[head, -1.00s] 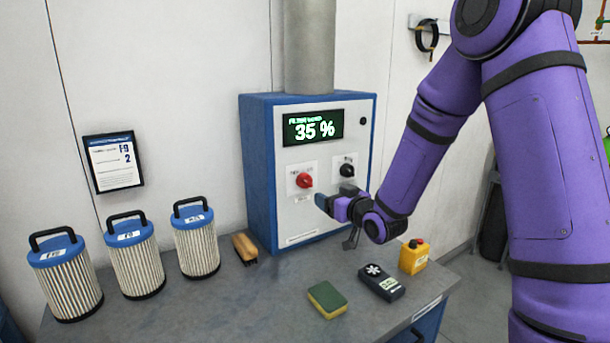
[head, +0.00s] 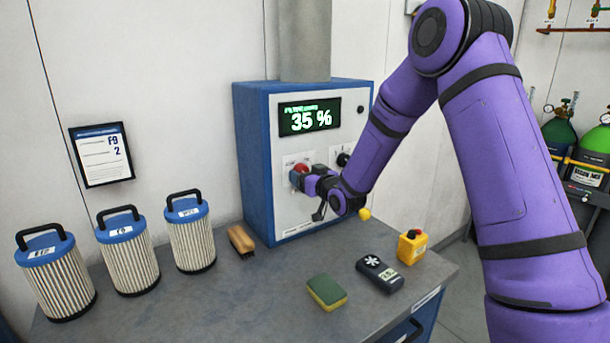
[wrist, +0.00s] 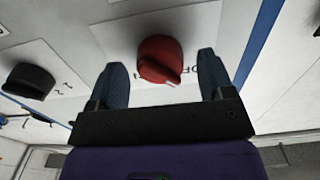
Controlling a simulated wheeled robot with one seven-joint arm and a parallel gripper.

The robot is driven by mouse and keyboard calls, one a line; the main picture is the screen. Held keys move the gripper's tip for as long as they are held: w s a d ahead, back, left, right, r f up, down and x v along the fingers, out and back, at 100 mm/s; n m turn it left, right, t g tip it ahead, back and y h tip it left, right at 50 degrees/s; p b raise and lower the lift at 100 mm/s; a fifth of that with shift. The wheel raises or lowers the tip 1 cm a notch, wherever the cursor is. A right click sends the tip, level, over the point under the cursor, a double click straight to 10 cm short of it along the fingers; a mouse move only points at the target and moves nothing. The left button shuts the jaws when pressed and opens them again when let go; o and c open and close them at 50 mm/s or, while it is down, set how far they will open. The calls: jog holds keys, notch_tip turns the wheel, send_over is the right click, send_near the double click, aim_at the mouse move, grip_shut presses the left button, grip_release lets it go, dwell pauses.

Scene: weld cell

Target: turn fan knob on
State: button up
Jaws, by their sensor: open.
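The blue and white control box (head: 254,165) stands at the back of the bench, with a green display reading 35 %. It carries a red knob (head: 299,170) on the left and a black knob (head: 342,159) on the right. In the wrist view the red knob (wrist: 160,60) lies between the two fingers of my gripper (wrist: 163,78), with a gap on each side. The black knob (wrist: 28,82) is off to the left there. My gripper (head: 300,176) is open in front of the red knob and partly covers it. The knob labels are too small or hidden to read fully.
Several blue-capped filters (head: 127,255) stand at the left. A brush (head: 241,239), a sponge (head: 326,292), a dark handheld meter (head: 380,274) and a yellow button box (head: 412,246) lie on the bench (head: 230,305). A notice (head: 102,156) hangs on the wall.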

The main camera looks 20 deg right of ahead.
jog(key=shift+w+a, duration=0.1)
jog(key=shift+w, duration=0.15)
jog(key=c, duration=0.9)
